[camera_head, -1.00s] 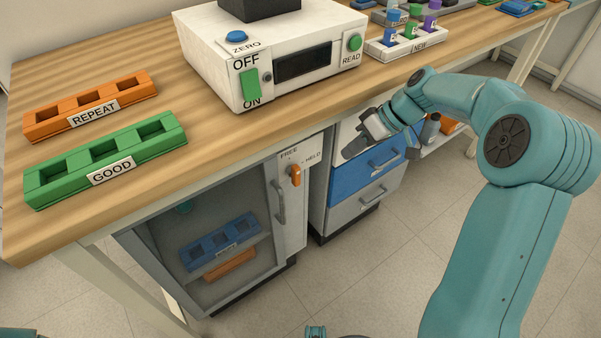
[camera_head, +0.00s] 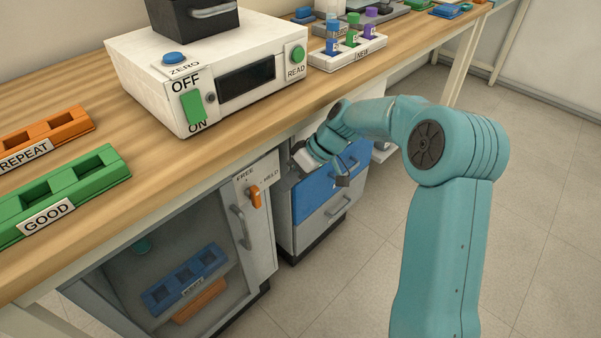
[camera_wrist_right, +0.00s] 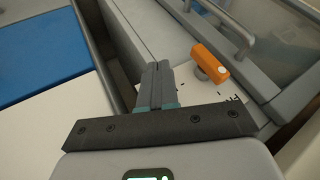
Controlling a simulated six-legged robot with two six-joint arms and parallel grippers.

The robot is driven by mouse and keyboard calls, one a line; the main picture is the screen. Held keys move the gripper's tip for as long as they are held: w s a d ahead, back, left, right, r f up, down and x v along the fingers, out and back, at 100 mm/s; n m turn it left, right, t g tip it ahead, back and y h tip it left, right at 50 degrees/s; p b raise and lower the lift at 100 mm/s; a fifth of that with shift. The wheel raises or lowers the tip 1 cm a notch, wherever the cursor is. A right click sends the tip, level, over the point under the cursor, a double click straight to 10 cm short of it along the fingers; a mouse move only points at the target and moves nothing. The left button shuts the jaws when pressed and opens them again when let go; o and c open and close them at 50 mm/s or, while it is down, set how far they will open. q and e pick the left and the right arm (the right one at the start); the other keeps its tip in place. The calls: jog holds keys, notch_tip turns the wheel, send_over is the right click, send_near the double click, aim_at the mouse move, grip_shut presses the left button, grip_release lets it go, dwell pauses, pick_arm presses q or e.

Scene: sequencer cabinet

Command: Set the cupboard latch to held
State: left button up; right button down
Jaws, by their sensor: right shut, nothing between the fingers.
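The orange latch knob (camera_head: 255,196) sits on the pale panel at the top right of the cupboard door (camera_head: 262,235), under a FREE mark on the left and a HELD mark on the right. The knob also shows in the right wrist view (camera_wrist_right: 209,62), to the right of my fingers. My right gripper (camera_head: 301,158) is shut and empty, in front of the drawers, a little right of and above the knob. Its closed fingers (camera_wrist_right: 153,78) appear apart from the knob. My left gripper is out of view.
A grey door handle (camera_head: 240,227) stands just left of and below the knob. A blue drawer (camera_head: 318,195) is right of the cupboard. The bench top (camera_head: 150,175) overhangs above, carrying a white instrument (camera_head: 135,85). Floor space in front is open.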

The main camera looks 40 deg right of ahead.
aim_at(254, 195)
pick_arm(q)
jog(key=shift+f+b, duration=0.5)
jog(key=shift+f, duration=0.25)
pick_arm(e)
jog(key=shift+w+a+f, duration=0.1)
jog(key=shift+a+f, duration=0.15)
jog(key=shift+a, duration=0.55)
jog(key=shift+w+a+f, duration=0.1)
jog(key=shift+a+f, duration=0.1)
jog(key=shift+a, duration=0.65)
jog(key=shift+a+f, duration=0.25)
jog(key=shift+a, duration=0.55)
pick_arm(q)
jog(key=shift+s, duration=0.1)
pick_arm(e)
jog(key=shift+w+f, duration=0.1)
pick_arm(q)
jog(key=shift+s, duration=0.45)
pick_arm(e)
jog(key=shift+y, duration=0.3)
